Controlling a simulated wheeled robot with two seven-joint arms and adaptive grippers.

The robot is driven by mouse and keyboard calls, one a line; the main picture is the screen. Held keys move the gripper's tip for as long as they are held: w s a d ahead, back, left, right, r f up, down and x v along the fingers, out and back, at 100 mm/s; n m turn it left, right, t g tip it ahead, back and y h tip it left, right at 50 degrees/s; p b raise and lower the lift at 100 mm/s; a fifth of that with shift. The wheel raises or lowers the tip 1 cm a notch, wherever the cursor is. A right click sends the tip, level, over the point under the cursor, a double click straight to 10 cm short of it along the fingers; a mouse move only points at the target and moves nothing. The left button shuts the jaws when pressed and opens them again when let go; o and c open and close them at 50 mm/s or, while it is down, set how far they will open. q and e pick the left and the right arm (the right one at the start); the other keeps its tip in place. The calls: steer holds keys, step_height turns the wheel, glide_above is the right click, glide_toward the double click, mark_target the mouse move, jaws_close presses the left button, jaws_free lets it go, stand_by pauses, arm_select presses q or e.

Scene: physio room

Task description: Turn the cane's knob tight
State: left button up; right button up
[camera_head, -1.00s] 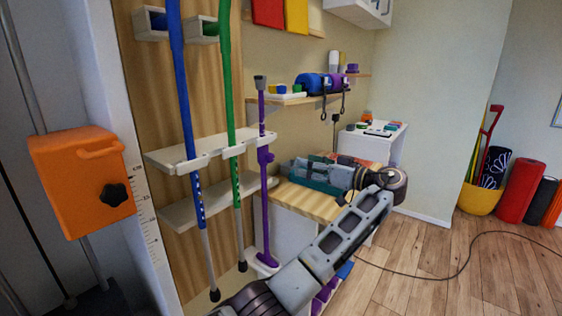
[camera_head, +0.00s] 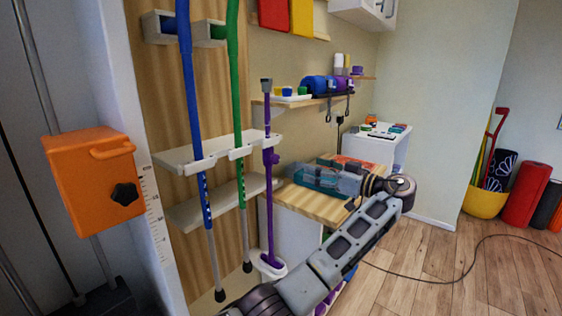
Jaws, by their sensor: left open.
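The purple cane (camera_head: 269,205) stands upright in the wall rack, its foot in a white holder (camera_head: 268,265) low down. A purple knob or clamp (camera_head: 271,157) sits on its upper shaft, just below the rack shelf. My left arm rises from the bottom edge and bends back left at the wrist. My left gripper (camera_head: 294,177) points left toward the cane, just right of and below the knob in the picture. It is open, with a visible gap to the cane. Its fingers are hard to tell from the teal item behind. My right gripper is out of view.
A blue cane (camera_head: 191,90) and a green cane (camera_head: 235,90) stand left of the purple one in the white rack (camera_head: 180,157). An orange box (camera_head: 85,165) with a black knob is far left. A wooden-topped cabinet (camera_head: 305,204) lies below my gripper. Open floor lies right, with a cable.

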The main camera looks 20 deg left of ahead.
mark_target(278, 159)
arm_select(q)
steer(key=b+x, duration=0.2)
steer(key=x, duration=1)
steer(key=shift+f, duration=0.1)
steer(key=shift+x, duration=0.9)
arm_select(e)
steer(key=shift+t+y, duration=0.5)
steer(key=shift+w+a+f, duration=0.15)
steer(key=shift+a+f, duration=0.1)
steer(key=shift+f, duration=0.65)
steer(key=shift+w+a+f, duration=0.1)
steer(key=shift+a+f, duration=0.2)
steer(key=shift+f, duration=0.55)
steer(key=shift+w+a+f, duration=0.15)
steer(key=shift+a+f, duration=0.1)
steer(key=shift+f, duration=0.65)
arm_select(q)
steer(key=c, duration=1)
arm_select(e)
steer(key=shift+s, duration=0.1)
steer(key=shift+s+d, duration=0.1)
